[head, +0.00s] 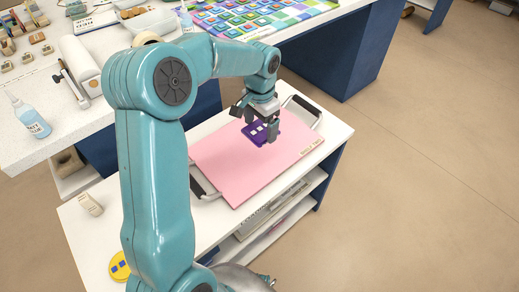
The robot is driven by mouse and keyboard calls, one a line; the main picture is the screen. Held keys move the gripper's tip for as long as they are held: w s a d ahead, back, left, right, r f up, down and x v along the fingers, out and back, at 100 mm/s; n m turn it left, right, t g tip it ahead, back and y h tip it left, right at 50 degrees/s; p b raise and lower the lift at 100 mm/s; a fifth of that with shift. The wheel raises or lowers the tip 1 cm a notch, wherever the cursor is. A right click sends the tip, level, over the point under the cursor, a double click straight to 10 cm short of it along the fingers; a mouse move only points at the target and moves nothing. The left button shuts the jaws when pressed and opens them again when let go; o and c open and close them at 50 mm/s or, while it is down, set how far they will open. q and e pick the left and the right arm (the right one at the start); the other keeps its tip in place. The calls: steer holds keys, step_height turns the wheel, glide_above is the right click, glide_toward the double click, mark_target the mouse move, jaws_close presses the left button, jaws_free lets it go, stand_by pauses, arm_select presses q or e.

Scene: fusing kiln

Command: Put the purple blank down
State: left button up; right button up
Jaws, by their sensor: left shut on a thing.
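The purple blank (254,134) is a small dark purple square with light squares on top. My left gripper (262,130) is shut on it, over the pink board (229,178) on the white cart. The blank looks close above the board or touching it; I cannot tell which. The gripper fingers hide part of the blank. My right gripper is not in view.
A yellow disc with blue squares (120,266) and a small beige block (90,204) sit on the cart's left.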

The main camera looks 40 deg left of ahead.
arm_select(q)
glide_above(260, 160)
step_height(260, 160, down, 9)
steer(key=shift+f, duration=0.15)
step_height(260, 160, down, 4)
steer(key=shift+w+r+b, duration=0.1)
steer(key=shift+b, duration=0.2)
steer(key=shift+r, duration=0.1)
steer(key=shift+f, duration=0.2)
steer(key=o, duration=0.9)
steer(key=shift+c, duration=0.2)
steer(key=shift+r, duration=0.45)
step_height(260, 160, up, 12)
steer(key=shift+f+p, duration=0.2)
steer(key=shift+p, duration=0.1)
